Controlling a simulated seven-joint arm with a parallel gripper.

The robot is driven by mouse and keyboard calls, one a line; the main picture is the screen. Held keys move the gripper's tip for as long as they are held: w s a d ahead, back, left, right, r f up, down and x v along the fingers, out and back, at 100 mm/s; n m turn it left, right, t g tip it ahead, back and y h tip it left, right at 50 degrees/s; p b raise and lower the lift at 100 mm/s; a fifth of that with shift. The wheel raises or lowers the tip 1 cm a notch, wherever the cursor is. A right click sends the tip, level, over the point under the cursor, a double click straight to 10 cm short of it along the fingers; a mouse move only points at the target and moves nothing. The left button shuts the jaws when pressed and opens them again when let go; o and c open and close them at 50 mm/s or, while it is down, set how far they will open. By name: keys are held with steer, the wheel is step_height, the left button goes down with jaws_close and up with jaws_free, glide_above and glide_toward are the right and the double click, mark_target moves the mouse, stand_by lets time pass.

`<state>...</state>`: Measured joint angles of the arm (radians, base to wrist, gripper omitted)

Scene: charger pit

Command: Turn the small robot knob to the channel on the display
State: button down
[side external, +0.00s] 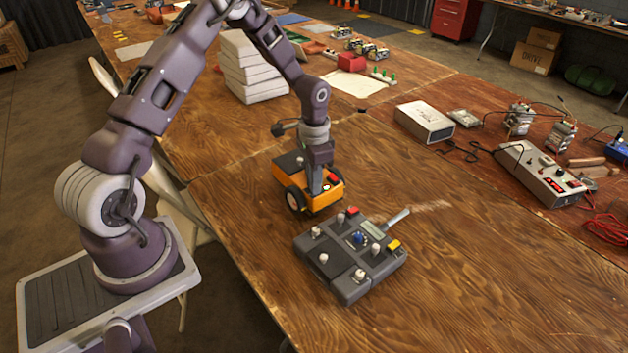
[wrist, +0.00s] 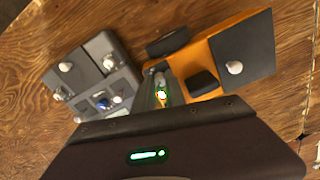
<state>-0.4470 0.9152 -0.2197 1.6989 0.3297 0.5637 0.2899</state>
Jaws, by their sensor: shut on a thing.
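The small robot (side external: 327,203) is an orange wheeled box with a dark top and a red part; it stands on the wooden table. It also shows in the wrist view (wrist: 240,92). My gripper (side external: 316,188) points down onto its top. In the wrist view my fingers (wrist: 159,88) are closed around a small pale knob at the robot's edge, mostly hidden between them. A grey control box (side external: 345,283) with several knobs, a blue dial and a narrow display (side external: 373,229) lies just in front of the robot. I cannot read the display.
A stack of white blocks (side external: 252,72) stands behind the robot. A white box (side external: 424,121) and a grey instrument (side external: 543,174) with red cables lie at the right.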

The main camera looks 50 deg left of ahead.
steer(key=c, duration=1.6)
jaws_free()
steer(key=shift+c, duration=0.2)
steer(key=shift+r, duration=0.15)
step_height(320, 180, up, 7)
steer(key=shift+f, duration=0.2)
steer(key=shift+r, duration=0.1)
